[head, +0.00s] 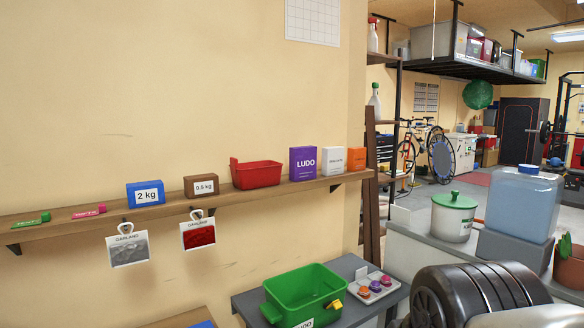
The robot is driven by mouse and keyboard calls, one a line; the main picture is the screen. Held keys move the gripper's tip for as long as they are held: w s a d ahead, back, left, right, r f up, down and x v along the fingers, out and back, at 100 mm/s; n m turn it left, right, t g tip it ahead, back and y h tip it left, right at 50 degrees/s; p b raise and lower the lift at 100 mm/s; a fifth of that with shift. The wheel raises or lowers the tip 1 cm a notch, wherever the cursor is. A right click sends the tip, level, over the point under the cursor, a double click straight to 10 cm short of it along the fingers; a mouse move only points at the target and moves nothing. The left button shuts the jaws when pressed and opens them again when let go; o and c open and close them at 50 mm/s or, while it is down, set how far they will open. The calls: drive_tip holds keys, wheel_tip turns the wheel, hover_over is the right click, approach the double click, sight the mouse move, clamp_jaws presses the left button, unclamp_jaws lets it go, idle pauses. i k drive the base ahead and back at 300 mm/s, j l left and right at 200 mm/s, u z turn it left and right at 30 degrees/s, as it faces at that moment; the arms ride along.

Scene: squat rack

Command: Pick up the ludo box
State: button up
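The ludo box (303,166) is a purple upright box with white "LUDO" lettering. It stands on the long wooden wall shelf (225,203), toward its right end. A red open bin (257,176) is to its left and a white box (333,161) is close on its right. The front of the ludo box is unobstructed. My gripper is not in view.
An orange box (357,159), blue 2 kg box (145,194) and brown 0.5 kg box (201,186) share the shelf. Below, a green bin (303,287) sits on a grey table (247,300). Large dark ribbed shapes fill the lower right.

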sight(303, 159)
drive_tip(key=i+l, duration=0.4)
drive_tip(key=i, duration=0.2)
drive_tip(key=i+l, duration=0.4)
drive_tip(key=i, duration=0.2)
